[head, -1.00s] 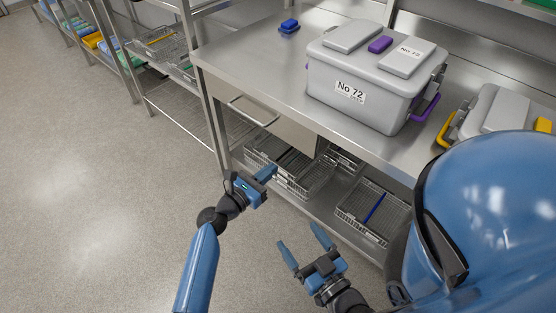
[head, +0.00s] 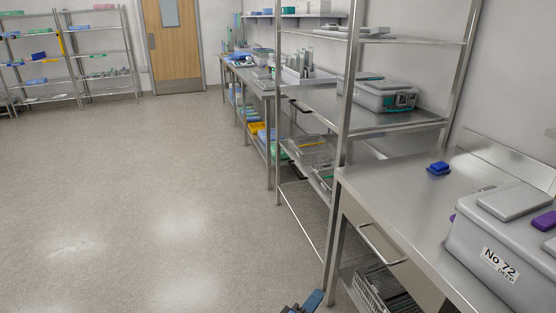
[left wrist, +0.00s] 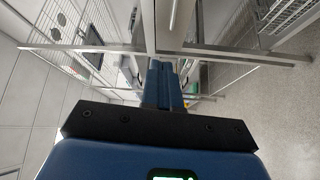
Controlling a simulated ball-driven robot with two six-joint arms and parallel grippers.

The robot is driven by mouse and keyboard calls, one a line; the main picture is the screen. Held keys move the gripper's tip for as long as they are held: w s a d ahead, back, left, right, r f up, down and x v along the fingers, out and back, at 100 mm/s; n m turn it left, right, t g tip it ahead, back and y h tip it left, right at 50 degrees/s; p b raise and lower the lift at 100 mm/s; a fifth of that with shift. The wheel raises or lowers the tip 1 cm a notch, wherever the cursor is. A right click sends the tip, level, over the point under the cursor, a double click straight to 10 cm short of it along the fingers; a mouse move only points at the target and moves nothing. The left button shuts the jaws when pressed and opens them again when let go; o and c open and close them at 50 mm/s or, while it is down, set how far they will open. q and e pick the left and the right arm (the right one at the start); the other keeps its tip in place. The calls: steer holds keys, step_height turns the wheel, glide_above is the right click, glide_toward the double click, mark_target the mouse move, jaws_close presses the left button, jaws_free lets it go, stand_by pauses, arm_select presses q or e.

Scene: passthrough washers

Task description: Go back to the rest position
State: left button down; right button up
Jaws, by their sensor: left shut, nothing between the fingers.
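My left gripper (head: 305,303) shows only at the bottom edge of the head view, in front of the steel table's near leg. In the left wrist view its two blue fingers (left wrist: 164,85) lie side by side, shut, with nothing between them. My right gripper is out of the head view. The left gripper is apart from the table and the shelving.
A steel table (head: 390,185) at the right bears a grey No 72 box (head: 475,245) and blue blocks (head: 438,168). Wire baskets (head: 375,290) sit below. A steel rack (head: 345,95) stands beyond. The floor (head: 150,190) at the left is clear.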

arm_select(q)
steer(key=s+a+r+m+t+y+p, duration=0.25)
steer(key=s+a+m, duration=0.2)
steer(key=a, duration=0.45)
steer(key=s+a+r+m+t+y+p, duration=0.1)
steer(key=s+a+r+m+t+y, duration=0.3)
steer(key=a, duration=0.6)
steer(key=s+a+r+g+y+p, duration=0.1)
steer(key=s+a+y+p, duration=0.1)
steer(key=s+a, duration=0.3)
steer(key=s+a+r+g+y+p, duration=0.1)
steer(key=s+a, duration=0.5)
steer(key=s, duration=0.6)
steer(key=shift+s+a+r+m+g+y+p, duration=0.25)
steer(key=shift+a+r+m+g+y+p, duration=0.1)
steer(key=shift+g+y+p, duration=0.4)
